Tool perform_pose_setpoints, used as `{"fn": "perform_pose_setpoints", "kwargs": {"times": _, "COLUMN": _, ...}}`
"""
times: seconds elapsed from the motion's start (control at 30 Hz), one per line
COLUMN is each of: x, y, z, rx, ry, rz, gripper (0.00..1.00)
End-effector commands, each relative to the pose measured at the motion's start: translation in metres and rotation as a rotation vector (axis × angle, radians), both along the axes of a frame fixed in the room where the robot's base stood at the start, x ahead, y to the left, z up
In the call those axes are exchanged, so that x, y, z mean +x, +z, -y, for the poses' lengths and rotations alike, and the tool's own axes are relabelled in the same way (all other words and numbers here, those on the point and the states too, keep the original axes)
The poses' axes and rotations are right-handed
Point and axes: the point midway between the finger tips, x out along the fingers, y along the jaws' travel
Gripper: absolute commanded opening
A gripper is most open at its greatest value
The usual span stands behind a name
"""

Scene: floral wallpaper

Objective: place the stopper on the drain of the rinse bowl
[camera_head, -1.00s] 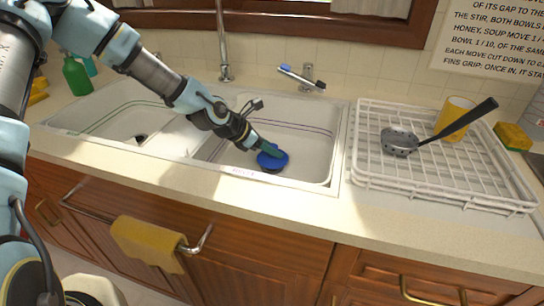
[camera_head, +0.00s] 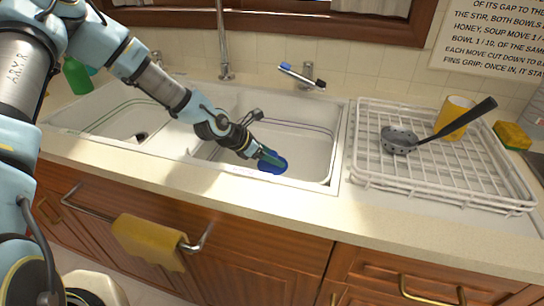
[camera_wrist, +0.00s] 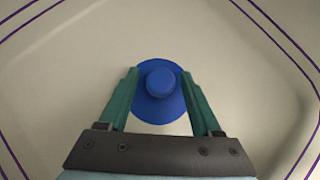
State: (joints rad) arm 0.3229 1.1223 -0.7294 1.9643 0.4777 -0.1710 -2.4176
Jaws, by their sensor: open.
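The blue stopper (camera_head: 273,167), a flat round disc with a raised knob, is in the right-hand sink bowl (camera_head: 313,150), which has purple lines around it. It also shows in the wrist view (camera_wrist: 160,108), where it looks flat against the bowl floor. My gripper (camera_head: 266,156) reaches down into this bowl. Its two green fingers stand open on either side of the knob in the wrist view (camera_wrist: 159,75), with gaps showing on both sides. No drain shows in this bowl; whether the stopper covers it cannot be seen.
The left bowl (camera_head: 95,115) has green lines and a dark open drain (camera_head: 141,136). A tall faucet (camera_head: 224,50) rises behind the bowls. A white wire rack (camera_head: 375,170) holds a skimmer (camera_head: 399,139) and a yellow mug (camera_head: 452,112) at the right.

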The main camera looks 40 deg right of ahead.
Motion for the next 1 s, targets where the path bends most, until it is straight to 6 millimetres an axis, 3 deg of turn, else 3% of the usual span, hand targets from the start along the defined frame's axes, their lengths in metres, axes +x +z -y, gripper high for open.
{"fn": "perform_pose_setpoints", "kwargs": {"times": 0.27, "x": 0.003, "y": 0.008, "z": -0.006, "rx": -0.001, "ry": 0.004, "rz": 0.0, "gripper": 0.65}}
{"fn": "perform_pose_setpoints", "kwargs": {"times": 0.7, "x": 0.015, "y": 0.067, "z": -0.064, "rx": -0.001, "ry": 0.004, "rz": 0.0, "gripper": 0.65}}
{"fn": "perform_pose_setpoints", "kwargs": {"times": 1.0, "x": 0.018, "y": 0.086, "z": -0.082, "rx": 0.0, "ry": 0.0, "rz": 0.0, "gripper": 0.65}}
